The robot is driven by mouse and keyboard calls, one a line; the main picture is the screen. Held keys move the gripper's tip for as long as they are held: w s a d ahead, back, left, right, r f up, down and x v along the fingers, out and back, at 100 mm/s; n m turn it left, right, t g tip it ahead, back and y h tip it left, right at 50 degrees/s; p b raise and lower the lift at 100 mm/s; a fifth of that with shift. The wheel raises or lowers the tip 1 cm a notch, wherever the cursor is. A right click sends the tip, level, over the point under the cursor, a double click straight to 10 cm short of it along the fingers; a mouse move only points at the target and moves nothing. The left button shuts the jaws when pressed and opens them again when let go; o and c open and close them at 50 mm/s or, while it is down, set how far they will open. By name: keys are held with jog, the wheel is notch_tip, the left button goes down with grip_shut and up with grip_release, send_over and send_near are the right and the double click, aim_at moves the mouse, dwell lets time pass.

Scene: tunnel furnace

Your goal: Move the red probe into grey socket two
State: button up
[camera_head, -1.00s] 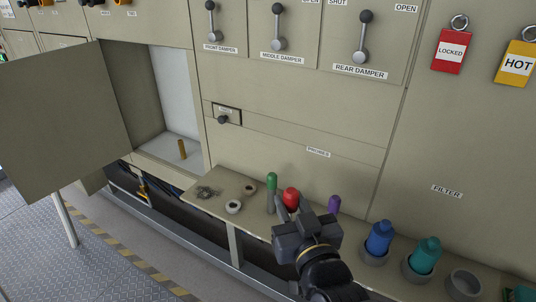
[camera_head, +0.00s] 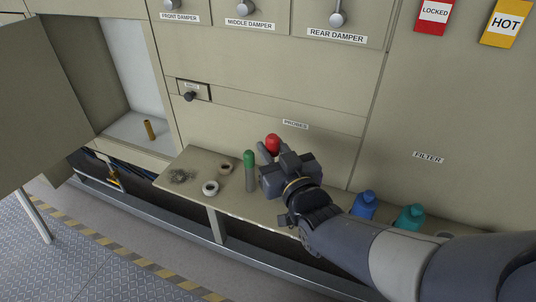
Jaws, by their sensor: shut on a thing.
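The red probe (camera_head: 273,143) shows its rounded red top above the jaws of my gripper (camera_head: 268,156). My gripper is shut on it, and the jaws and wrist hide its lower part. The red top stands higher in the picture than the green probe (camera_head: 249,170), which is upright on the shelf just left of my gripper. I cannot read which one is socket two.
The narrow beige shelf (camera_head: 190,160) runs along the cabinet under the PROBES label (camera_head: 295,124). A blue bottle (camera_head: 364,204) and a teal bottle (camera_head: 409,216) stand right, partly behind my arm. An open cabinet door (camera_head: 40,100) is at left.

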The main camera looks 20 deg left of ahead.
jog(key=w+f+b, duration=0.1)
jog(key=w+f, duration=0.2)
jog(key=w, duration=0.2)
jog(key=shift+w+d, duration=0.2)
jog(key=shift+w, duration=0.2)
jog(key=shift+s+d+f+b, duration=0.1)
jog(key=shift+s+d+b, duration=0.1)
jog(key=shift+b, duration=0.3)
dwell(0.5)
jog(key=shift+f+b, duration=0.2)
jog(key=shift+b, duration=0.1)
jog(key=shift+f+b, duration=0.4)
jog(key=shift+b, duration=0.2)
jog(key=shift+f, duration=0.15)
